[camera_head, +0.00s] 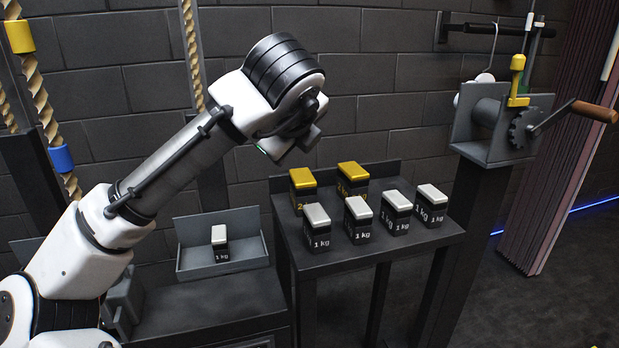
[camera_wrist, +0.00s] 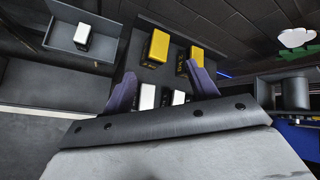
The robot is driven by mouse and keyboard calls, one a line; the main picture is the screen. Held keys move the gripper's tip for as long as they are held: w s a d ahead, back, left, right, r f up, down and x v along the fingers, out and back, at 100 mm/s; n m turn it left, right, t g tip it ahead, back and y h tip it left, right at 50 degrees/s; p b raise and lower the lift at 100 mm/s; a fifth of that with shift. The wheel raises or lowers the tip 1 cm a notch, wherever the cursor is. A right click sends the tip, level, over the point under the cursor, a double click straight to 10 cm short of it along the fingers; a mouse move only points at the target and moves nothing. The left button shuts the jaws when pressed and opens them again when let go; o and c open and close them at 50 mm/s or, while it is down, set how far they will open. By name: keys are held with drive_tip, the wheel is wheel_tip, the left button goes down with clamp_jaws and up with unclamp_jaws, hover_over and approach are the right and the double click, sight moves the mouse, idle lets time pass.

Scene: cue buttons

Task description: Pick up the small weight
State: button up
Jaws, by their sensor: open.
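Several small black weights with silver tops, marked 1 kg, stand in a row on the dark table; the leftmost (camera_head: 317,229) is nearest my arm. Another 1 kg weight (camera_head: 220,243) stands alone in a grey tray (camera_head: 245,258) to the left; it also shows in the wrist view (camera_wrist: 82,36). Two larger gold-topped 2 kg weights, left (camera_head: 302,180) and right (camera_head: 353,172), stand behind the row. My gripper (camera_wrist: 163,82) is open and empty above the table; two silver tops show between its fingers in the wrist view. The head view hides its fingertips.
The table (camera_head: 380,256) has a low raised back edge. A crank winch (camera_head: 497,125) with a wooden handle stands on a post to the right. Ropes (camera_head: 192,55) hang at the left. The dark floor at the right is clear.

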sight(317, 212)
drive_tip(key=s+d+f+m+g+y+p, duration=0.1)
drive_tip(key=s+d+f+m+g+p, duration=0.25)
drive_tip(key=d+m+g, duration=0.2)
drive_tip(key=shift+m, duration=0.25)
drive_tip(key=x, duration=0.8)
drive_tip(key=shift+a+f, duration=0.3)
drive_tip(key=shift+f, duration=0.05)
drive_tip(key=shift+d+b+x, duration=0.15)
drive_tip(key=shift+b+x, duration=0.05)
drive_tip(key=shift+x, duration=1.25)
drive_tip(key=shift+d+b+x, duration=0.15)
drive_tip(key=shift+d+x, duration=0.05)
drive_tip(key=shift+x, duration=1.25)
drive_tip(key=shift+a, duration=0.1)
clamp_jaws()
